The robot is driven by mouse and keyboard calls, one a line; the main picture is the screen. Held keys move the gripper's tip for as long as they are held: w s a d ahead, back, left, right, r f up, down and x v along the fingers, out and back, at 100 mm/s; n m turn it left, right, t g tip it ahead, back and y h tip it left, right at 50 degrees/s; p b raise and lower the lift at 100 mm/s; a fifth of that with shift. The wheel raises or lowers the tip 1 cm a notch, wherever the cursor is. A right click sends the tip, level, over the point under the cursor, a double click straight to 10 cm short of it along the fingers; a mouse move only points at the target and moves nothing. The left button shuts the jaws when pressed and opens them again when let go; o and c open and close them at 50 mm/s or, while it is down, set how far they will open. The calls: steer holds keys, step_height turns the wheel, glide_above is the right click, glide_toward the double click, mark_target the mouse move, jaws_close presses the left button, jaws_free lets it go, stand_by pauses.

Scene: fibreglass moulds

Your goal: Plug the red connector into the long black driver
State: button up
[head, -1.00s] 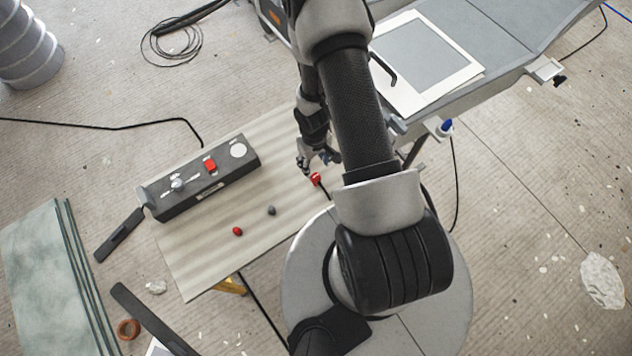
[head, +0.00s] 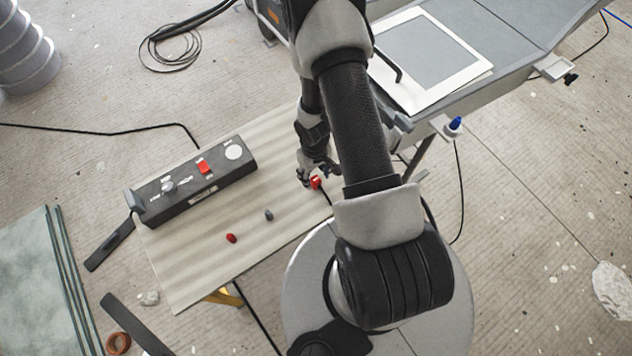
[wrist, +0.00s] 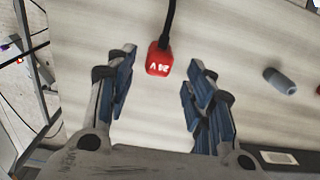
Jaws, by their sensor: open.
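The red connector (head: 315,183) lies near the right side of the pale ribbed board, by my gripper. In the wrist view the red connector (wrist: 158,61) is marked "24 V", and a black cable runs from its far end. My gripper (wrist: 161,78) is open, with its blue-padded fingers on either side of the connector and gaps to both. I cannot tell whether it is at the connector's height. The long black driver (head: 180,203), a box with a red part and white disc on top, lies along the board's far left. Part of it (wrist: 250,158) shows at the wrist view's lower right.
The grey piece (wrist: 280,80) also shows in the wrist view. A grey bench (head: 520,35) stands behind, at the right.

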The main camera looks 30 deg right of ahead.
mark_target(316, 179)
steer(key=f+b, duration=0.5)
steer(key=shift+s+d, duration=0.1)
steer(key=shift+s, duration=0.1)
steer(key=shift+r, duration=0.1)
steer(key=shift+c, duration=0.5)
steer(key=c, duration=1)
